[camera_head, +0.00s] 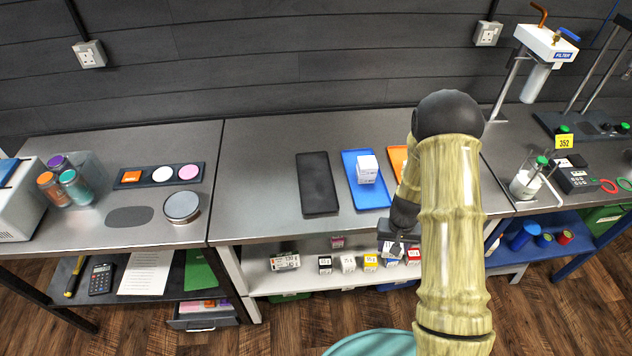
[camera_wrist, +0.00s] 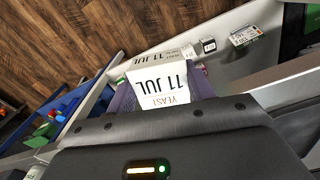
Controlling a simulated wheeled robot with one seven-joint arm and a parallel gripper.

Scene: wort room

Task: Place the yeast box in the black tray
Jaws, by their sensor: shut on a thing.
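The black tray (camera_head: 317,183) lies empty on the middle bench, left of the blue tray. My gripper (camera_head: 398,238) is low at the bench's front edge, in front of the blue and orange trays. In the wrist view my gripper (camera_wrist: 160,92) is shut on the yeast box (camera_wrist: 160,90), a white box printed YEAST 11 JUL, with a purple finger on each side. In the head view the held box is hard to tell from the boxes on the shelf behind it.
A white box (camera_head: 367,170) stands on the blue tray (camera_head: 371,200). An orange tray (camera_head: 398,155) is partly hidden by my arm. Several small boxes stand on the shelf (camera_head: 262,283) below the bench. The bench left of the black tray is clear.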

